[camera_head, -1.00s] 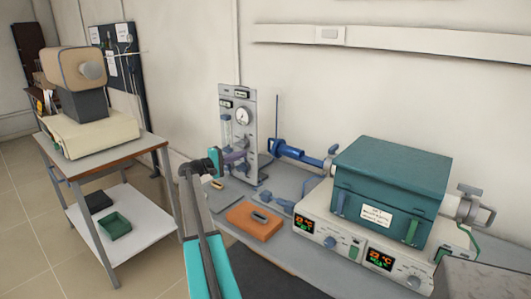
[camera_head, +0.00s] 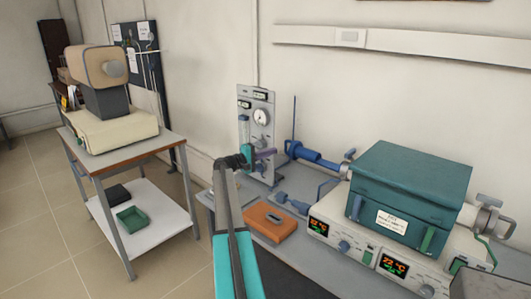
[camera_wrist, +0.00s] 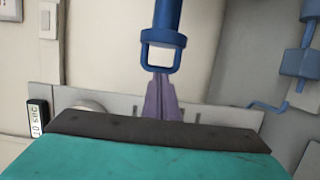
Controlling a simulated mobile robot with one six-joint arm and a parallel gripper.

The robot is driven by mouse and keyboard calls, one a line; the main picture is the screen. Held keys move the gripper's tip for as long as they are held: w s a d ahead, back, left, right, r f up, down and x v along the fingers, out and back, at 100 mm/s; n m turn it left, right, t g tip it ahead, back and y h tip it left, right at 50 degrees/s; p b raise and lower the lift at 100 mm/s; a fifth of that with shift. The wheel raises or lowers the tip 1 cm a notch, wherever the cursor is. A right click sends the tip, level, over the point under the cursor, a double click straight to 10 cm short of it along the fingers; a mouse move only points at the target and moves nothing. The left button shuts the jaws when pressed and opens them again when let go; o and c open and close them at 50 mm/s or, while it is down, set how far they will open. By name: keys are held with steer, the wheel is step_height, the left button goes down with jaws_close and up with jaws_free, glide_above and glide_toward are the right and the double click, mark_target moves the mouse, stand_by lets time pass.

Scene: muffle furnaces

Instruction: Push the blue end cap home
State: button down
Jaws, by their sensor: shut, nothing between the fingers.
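The blue end cap (camera_head: 318,158) lies along the left side of the teal furnace (camera_head: 408,195), with its pull handle facing left. In the wrist view the cap (camera_wrist: 167,14) comes down from the top, ending in a square blue loop. My gripper (camera_head: 275,152) has purple fingers and points at the loop from the left. In the wrist view my gripper (camera_wrist: 160,80) is shut and empty, its tips just below the loop. I cannot tell whether they touch it. The cap's inner end is hidden in the wrist view.
A grey gauge panel (camera_head: 258,105) stands just behind my gripper. An orange block (camera_head: 270,222) and small blue fittings (camera_head: 295,202) lie on the bench in front. A trolley (camera_head: 150,152) carrying a beige device is at the left, with floor between.

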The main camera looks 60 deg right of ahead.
steer(key=s+p, duration=0.1)
steer(key=s, duration=0.1)
steer(key=s+d+p, duration=0.1)
steer(key=s, duration=0.2)
stand_by(0.4)
